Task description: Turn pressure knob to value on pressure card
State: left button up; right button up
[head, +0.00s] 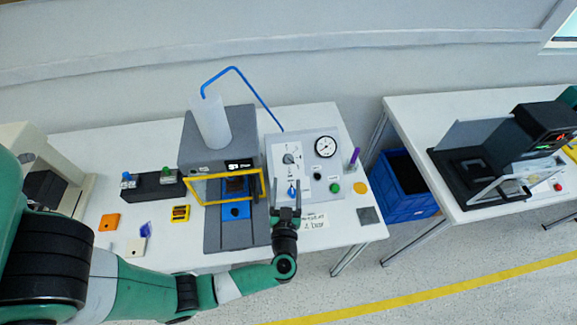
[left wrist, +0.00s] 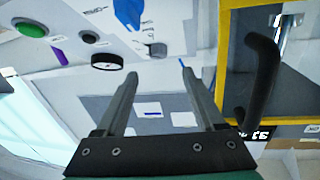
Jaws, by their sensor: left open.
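The control panel (head: 270,148) is a light box with a gauge (head: 325,146), a grey knob (head: 288,158) on a white scale plate, and a blue knob (head: 292,190) below. I cannot read which knob is labelled pressure. The pressure card (head: 314,221) lies in front, reading roughly "2 bar". My left gripper (head: 287,212) is open and empty at the panel's front edge, close to the blue knob. In the left wrist view, my left gripper's fingers (left wrist: 158,72) are apart, with the blue knob (left wrist: 130,12) and grey knob (left wrist: 157,49) beyond them. My right gripper is not in view.
A grey machine with a yellow-framed door (head: 228,188) stands left of the panel. A green button (head: 335,187) and purple marker (head: 354,156) are at right. A blue crate (head: 405,190) sits between the tables. Small blocks lie on the table's left.

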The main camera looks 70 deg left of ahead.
aim_at(289, 159)
pick_arm(q)
jog(key=b+x, duration=0.1)
jog(key=x, duration=0.6)
jog(key=shift+w+f+b, duration=0.1)
jog(key=shift+w+b, duration=0.05)
jog(key=shift+b, duration=0.25)
jog(key=shift+w+a, duration=0.25)
jog(key=shift+a, duration=0.3)
grip_shut()
